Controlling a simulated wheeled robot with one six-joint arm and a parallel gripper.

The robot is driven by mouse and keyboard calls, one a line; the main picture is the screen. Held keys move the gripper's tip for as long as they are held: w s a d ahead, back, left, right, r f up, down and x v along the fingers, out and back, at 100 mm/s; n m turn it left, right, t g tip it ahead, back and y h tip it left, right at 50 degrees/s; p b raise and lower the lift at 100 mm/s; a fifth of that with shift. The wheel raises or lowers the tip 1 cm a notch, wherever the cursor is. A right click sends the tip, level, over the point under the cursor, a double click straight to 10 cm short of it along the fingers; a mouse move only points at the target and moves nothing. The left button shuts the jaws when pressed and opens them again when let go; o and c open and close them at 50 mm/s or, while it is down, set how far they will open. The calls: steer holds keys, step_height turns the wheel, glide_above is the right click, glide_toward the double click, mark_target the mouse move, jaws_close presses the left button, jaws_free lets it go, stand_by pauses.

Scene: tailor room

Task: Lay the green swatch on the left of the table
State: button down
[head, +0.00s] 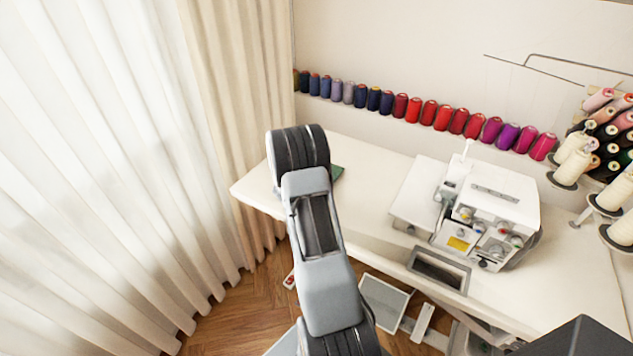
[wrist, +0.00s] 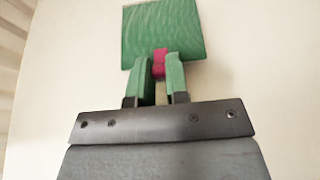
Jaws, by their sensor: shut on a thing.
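The green swatch (wrist: 161,30) is a flat square at the top of the wrist view, over the pale tabletop. In the head view only a dark green corner of the swatch (head: 338,173) shows at the right of my arm, at the left part of the table (head: 370,160). My gripper (wrist: 159,62) is shut on a small pink-red piece (wrist: 160,55) at the swatch's near edge. The gripper is hidden behind my arm in the head view. I cannot tell whether the swatch touches the table.
A white sewing machine (head: 492,205) stands right of my arm. A row of colored thread spools (head: 430,113) lines the wall, and cone spools (head: 575,160) stand at the right. Curtains (head: 110,160) hang left of the table. The tabletop between arm and machine is clear.

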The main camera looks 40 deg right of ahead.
steer(key=shift+f, duration=0.75)
steer(key=shift+f, duration=0.1)
steer(key=shift+f, duration=0.1)
steer(key=c, duration=1.1)
jaws_free()
